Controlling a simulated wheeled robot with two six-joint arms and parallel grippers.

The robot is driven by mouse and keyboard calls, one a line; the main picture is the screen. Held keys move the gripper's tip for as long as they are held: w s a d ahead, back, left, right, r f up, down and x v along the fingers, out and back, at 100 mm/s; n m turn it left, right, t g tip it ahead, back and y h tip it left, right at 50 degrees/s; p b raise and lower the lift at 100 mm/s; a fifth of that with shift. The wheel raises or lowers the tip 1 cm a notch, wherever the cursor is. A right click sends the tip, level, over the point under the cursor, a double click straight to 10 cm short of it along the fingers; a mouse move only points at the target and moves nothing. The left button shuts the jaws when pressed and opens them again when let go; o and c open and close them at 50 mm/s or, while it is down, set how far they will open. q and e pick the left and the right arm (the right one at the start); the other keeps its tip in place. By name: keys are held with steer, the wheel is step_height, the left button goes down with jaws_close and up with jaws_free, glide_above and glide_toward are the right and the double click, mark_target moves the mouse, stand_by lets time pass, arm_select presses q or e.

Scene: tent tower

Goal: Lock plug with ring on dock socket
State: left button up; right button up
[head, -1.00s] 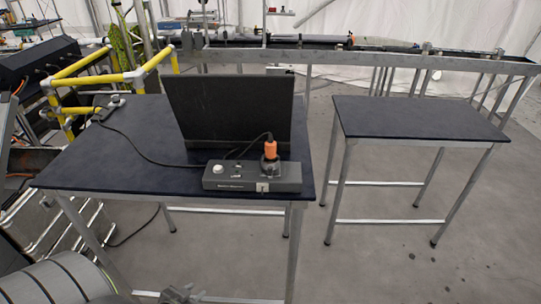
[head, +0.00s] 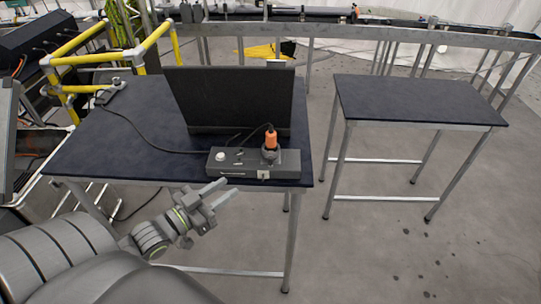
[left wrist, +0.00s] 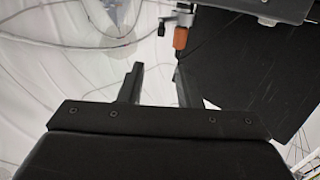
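The orange plug (head: 271,138) stands upright on the right part of the dark dock box (head: 228,163), with a black cable at its top. A dark grey ring (head: 271,153) sits around its base at the socket. Whether the ring is locked cannot be told. My left gripper (head: 222,192) is open and empty, in front of the table edge, left of and nearer than the plug. In the left wrist view its two fingers (left wrist: 158,75) are apart, with the plug (left wrist: 180,38) beyond them near the right finger. My right gripper is not in view.
A black laptop-like panel (head: 228,100) stands behind the dock on the dark table (head: 75,150). The cable runs left across the table to a small connector (head: 112,88). A second, empty table (head: 415,100) stands at right, with a floor gap between.

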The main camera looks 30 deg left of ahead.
mark_target(269, 159)
arm_select(q)
steer(key=b+x, duration=0.5)
steer(key=x, duration=0.2)
steer(key=b+x, duration=0.6)
steer(key=x, duration=0.2)
steer(key=shift+a+f, duration=0.15)
steer(key=shift+f, duration=0.05)
steer(key=shift+w+r+b, duration=0.15)
steer(key=shift+w+b, duration=0.4)
steer(key=shift+w, duration=0.1)
steer(key=shift+c, duration=0.4)
jaws_close()
